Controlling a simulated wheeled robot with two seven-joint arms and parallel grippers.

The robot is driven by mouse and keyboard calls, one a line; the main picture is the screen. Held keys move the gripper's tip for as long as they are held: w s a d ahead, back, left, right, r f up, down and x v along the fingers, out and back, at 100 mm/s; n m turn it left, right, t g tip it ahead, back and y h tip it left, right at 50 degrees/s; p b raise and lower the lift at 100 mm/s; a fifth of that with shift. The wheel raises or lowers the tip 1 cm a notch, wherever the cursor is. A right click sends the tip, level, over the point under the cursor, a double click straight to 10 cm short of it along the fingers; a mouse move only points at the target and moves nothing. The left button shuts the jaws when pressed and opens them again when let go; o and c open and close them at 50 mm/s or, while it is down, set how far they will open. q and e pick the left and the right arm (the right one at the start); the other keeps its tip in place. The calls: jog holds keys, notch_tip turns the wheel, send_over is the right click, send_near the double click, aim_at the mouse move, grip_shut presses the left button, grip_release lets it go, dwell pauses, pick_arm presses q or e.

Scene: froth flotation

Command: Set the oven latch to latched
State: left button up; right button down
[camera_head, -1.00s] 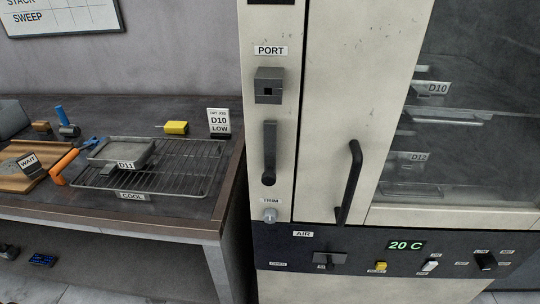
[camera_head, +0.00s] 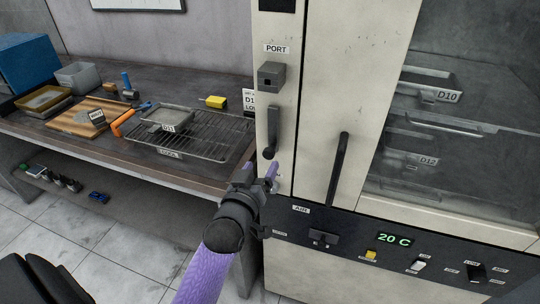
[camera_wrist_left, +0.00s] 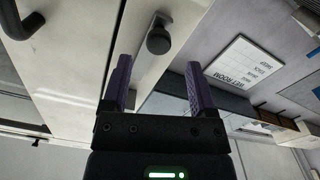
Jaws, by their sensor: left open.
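The oven latch (camera_head: 273,128) appears to be the dark lever on the oven's cream left panel, below the PORT box. It hangs straight down, its round knob at the lower end. In the left wrist view the knobbed lever (camera_wrist_left: 159,38) shows beyond and between the fingertips. My left gripper (camera_head: 262,172) is just below the lever in the head view, its purple fingers pointing toward the panel. In the left wrist view the left gripper (camera_wrist_left: 158,68) is open and empty, apart from the knob.
A long black door handle (camera_head: 338,168) stands right of the lever. The control panel (camera_head: 350,250) below shows 20 C. The bench on the left holds a wire rack (camera_head: 205,142), a wooden board (camera_head: 72,124) and a yellow block (camera_head: 215,102). Open floor lies lower left.

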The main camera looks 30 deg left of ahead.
aim_at(268, 156)
pick_arm(q)
jog(key=x, duration=0.5)
jog(key=shift+w+b, duration=0.3)
jog(key=shift+b, duration=0.1)
grip_shut()
jog(key=shift+f, duration=0.1)
dwell(0.8)
